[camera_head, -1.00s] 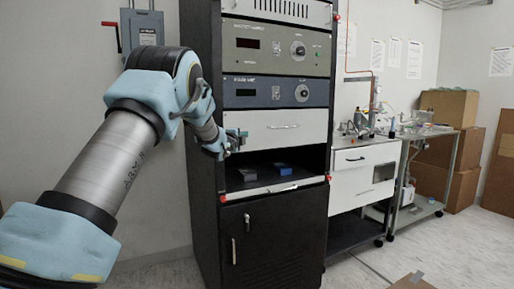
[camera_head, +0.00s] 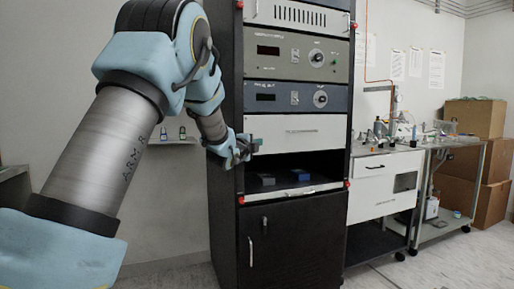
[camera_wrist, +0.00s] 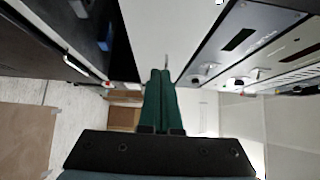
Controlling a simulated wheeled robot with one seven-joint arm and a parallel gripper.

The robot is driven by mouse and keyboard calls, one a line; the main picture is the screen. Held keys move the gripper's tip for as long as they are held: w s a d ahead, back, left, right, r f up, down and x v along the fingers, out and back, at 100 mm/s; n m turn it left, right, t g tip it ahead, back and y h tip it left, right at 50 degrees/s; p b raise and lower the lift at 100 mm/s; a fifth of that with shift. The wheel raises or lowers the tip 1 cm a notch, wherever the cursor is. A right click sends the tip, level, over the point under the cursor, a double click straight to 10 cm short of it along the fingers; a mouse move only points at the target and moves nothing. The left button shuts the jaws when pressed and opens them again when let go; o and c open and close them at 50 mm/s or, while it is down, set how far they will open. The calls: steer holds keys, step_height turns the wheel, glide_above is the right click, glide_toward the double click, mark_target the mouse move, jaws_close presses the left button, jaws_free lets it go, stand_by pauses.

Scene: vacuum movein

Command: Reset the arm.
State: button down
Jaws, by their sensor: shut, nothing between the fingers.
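My arm reaches from the lower left of the head view toward the black equipment rack. My gripper (camera_head: 246,147) is at the rack's left front, beside the white drawer front and just above the open bay. In the wrist view its two green fingers (camera_wrist: 160,76) lie together with nothing between them. The rack (camera_head: 294,243) stands upright, with its lower door closed. In its open bay sit a blue block (camera_head: 301,175) and a dark grey block (camera_head: 265,179).
A white drawer front (camera_head: 298,132) is close to my gripper. To the right stand a white drawer cabinet (camera_head: 372,190), a bench with lab items, and cardboard boxes (camera_head: 475,118). A small wall shelf (camera_head: 172,141) is behind my arm. Floor shows at the lower right.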

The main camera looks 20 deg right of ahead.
steer(key=s+a+f+n+g+y+p, duration=0.1)
steer(key=a+f+n+y+p, duration=0.15)
steer(key=a+n, duration=0.45)
steer(key=s+a+f+n+g+y+p, duration=0.1)
steer(key=s+a+f+n+y+p, duration=0.2)
steer(key=a, duration=0.9)
steer(key=a+f+n+g+y+p, duration=0.1)
steer(key=a+f+n+y, duration=0.1)
steer(key=a+n+y, duration=0.5)
steer(key=s+a+f+n+g+p, duration=0.1)
steer(key=s+a+n+g+p, duration=0.1)
steer(key=s+a, duration=0.7)
steer(key=s+a+f+n+g+p, duration=0.2)
steer(key=s+a+n+g, duration=0.3)
steer(key=s, duration=1)
steer(key=a+n+p, duration=0.1)
steer(key=a+n, duration=0.1)
steer(key=a, duration=0.2)
steer(key=shift+f+y, duration=0.25)
steer(key=shift+y, duration=0.1)
